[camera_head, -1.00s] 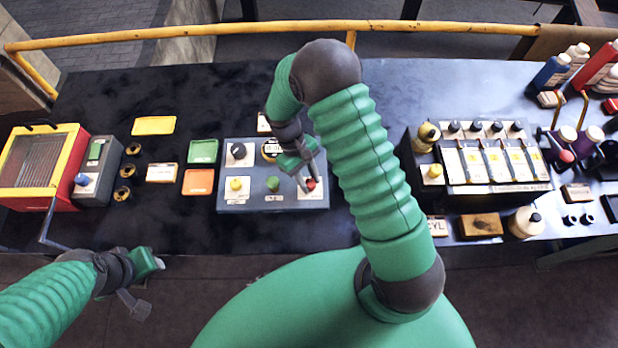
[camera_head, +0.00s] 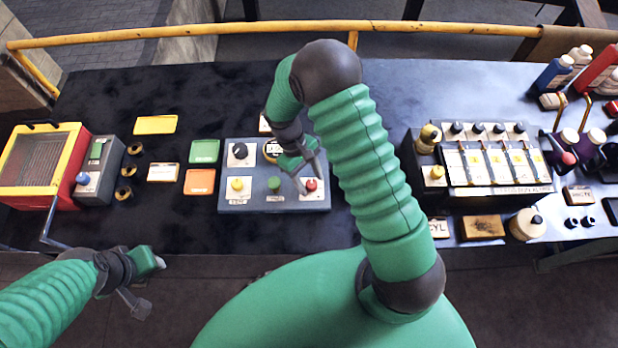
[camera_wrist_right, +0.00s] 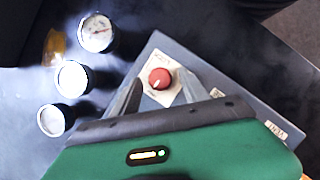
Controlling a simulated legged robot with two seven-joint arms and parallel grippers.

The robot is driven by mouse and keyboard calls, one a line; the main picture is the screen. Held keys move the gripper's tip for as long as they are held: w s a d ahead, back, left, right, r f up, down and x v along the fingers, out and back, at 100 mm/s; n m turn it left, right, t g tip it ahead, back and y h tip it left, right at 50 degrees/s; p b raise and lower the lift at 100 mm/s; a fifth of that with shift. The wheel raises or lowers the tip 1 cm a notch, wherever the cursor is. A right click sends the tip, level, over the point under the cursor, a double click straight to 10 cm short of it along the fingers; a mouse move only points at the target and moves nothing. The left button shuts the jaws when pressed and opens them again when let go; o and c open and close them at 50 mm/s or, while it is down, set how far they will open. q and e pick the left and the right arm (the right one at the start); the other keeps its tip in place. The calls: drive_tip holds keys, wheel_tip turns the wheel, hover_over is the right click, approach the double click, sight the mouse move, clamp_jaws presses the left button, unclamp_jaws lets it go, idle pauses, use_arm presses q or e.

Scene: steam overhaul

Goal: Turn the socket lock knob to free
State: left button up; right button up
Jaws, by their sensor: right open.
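A round red knob (camera_head: 311,185) sits at the front right corner of a blue-grey panel (camera_head: 258,206). The right wrist view shows this knob (camera_wrist_right: 159,78) with a pale mark, on a white label plate too blurred to read fully. My right gripper (camera_head: 313,179) is open above it; in the wrist view its two fingers (camera_wrist_right: 160,85) lie on either side of the knob, apart from it. A black dial knob (camera_head: 239,151) is at the panel's back left. No readable label tells which one is the socket lock. My left gripper (camera_head: 148,280) hangs front left, off the table; its jaws are unclear.
The panel also carries yellow (camera_head: 237,184) and green (camera_head: 274,183) knobs. A switch box (camera_head: 495,165) stands to the right and a red-yellow box (camera_head: 72,150) far left.

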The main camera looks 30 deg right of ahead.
drive_tip(key=b+v, duration=0.2)
drive_tip(key=v, duration=1.4)
drive_tip(key=shift+w+r, duration=0.3)
drive_tip(key=shift+a, duration=0.1)
